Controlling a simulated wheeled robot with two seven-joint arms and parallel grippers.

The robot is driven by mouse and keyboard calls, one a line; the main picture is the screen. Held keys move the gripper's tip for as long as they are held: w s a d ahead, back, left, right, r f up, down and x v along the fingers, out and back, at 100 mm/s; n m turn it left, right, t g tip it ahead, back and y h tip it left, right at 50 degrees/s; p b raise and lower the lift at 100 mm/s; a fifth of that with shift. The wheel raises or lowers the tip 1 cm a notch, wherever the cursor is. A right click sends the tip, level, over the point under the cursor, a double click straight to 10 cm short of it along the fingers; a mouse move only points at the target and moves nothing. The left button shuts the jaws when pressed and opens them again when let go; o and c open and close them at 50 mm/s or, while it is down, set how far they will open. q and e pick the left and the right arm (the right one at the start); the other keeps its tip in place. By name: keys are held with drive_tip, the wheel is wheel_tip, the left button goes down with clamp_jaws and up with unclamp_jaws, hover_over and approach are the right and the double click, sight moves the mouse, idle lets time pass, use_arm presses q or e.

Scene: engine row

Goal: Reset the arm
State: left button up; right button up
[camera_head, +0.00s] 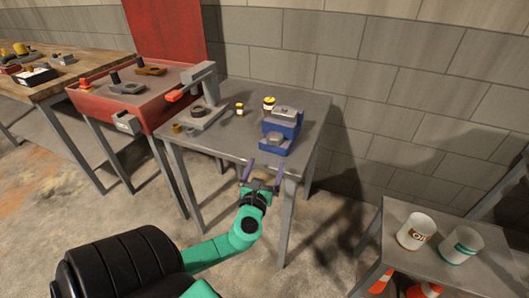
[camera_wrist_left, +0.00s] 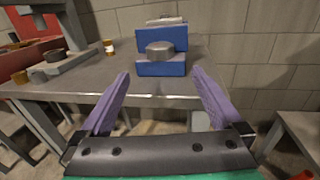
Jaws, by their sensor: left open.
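My left gripper (camera_head: 262,174) is open and empty, with two purple fingers spread apart. It is at the front edge of the grey metal table (camera_head: 225,147), on the near side of a blue block-shaped device (camera_head: 282,128) with grey metal parts. In the left wrist view the gripper (camera_wrist_left: 160,95) points toward the same blue device (camera_wrist_left: 162,68), which stands apart from the fingers across the table edge. My green arm comes up from the lower left. My right gripper is not in view.
A grey press-like stand (camera_head: 205,100) and small yellow containers (camera_head: 268,103) are on the grey table. A red workbench (camera_head: 120,95) stands left of it. At right, a low table (camera_head: 400,215) holds two white buckets (camera_head: 417,232). Orange-white cones (camera_head: 381,281) are beneath it.

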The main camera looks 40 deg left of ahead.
use_arm(q)
drive_tip(key=shift+s+d, duration=0.3)
drive_tip(key=shift+s, duration=0.3)
drive_tip(key=shift+f, duration=0.1)
